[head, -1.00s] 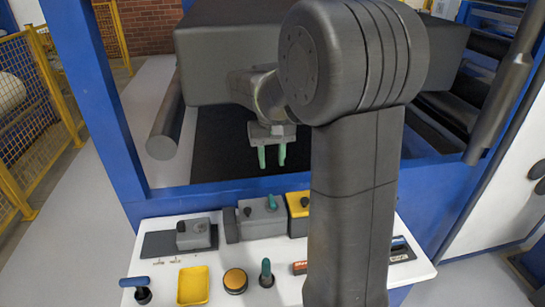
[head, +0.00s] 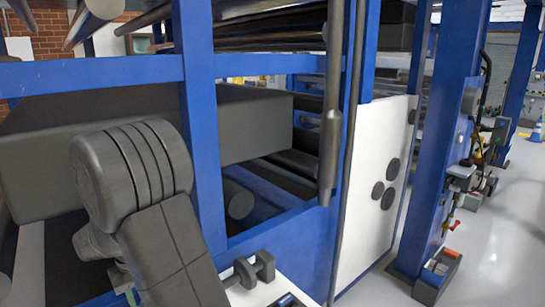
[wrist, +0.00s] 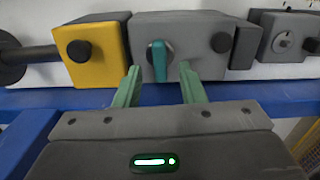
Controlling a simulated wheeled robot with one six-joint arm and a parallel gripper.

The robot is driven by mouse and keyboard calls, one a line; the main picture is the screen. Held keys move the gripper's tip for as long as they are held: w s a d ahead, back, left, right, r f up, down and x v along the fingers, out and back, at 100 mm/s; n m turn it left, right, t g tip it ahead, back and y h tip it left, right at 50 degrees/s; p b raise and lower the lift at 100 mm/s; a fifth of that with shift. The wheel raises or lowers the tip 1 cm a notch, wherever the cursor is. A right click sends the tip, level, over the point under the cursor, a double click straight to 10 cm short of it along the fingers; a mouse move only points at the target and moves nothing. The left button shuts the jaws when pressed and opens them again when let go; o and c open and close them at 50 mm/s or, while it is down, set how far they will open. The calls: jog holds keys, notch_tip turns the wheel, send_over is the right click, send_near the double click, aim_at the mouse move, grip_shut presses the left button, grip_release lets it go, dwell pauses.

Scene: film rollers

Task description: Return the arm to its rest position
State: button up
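My arm (head: 165,225) stands bent at the lower left of the head view, with its large dark joint raised. My gripper (wrist: 159,70) shows in the wrist view with two green fingers spread apart and nothing held between them. Beyond the fingertips is a grey box (wrist: 195,35) with a teal knob (wrist: 159,60), which lines up with the gap between the fingers. The fingers appear apart from the knob. In the head view the gripper is almost wholly hidden; only a bit of green shows at the bottom edge.
A yellow box (wrist: 92,52) and another grey box (wrist: 288,38) flank the middle one. Blue machine posts (head: 205,125) and a crossbeam (head: 85,76) stand close to the arm. A white panel (head: 372,185) is right of centre. Open floor (head: 490,240) lies at far right.

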jog(key=shift+f, duration=1.3)
notch_tip(320, 180, up, 14)
notch_tip(320, 180, down, 14)
jog(key=shift+r, duration=0.15)
jog(key=shift+n, duration=0.3)
jog(key=n+p, duration=0.1)
jog(key=n, duration=0.2)
jog(key=n+p, duration=0.1)
jog(key=n, duration=0.3)
jog(key=shift+n, duration=0.4)
notch_tip(320, 180, up, 12)
jog(key=shift+b, duration=0.4)
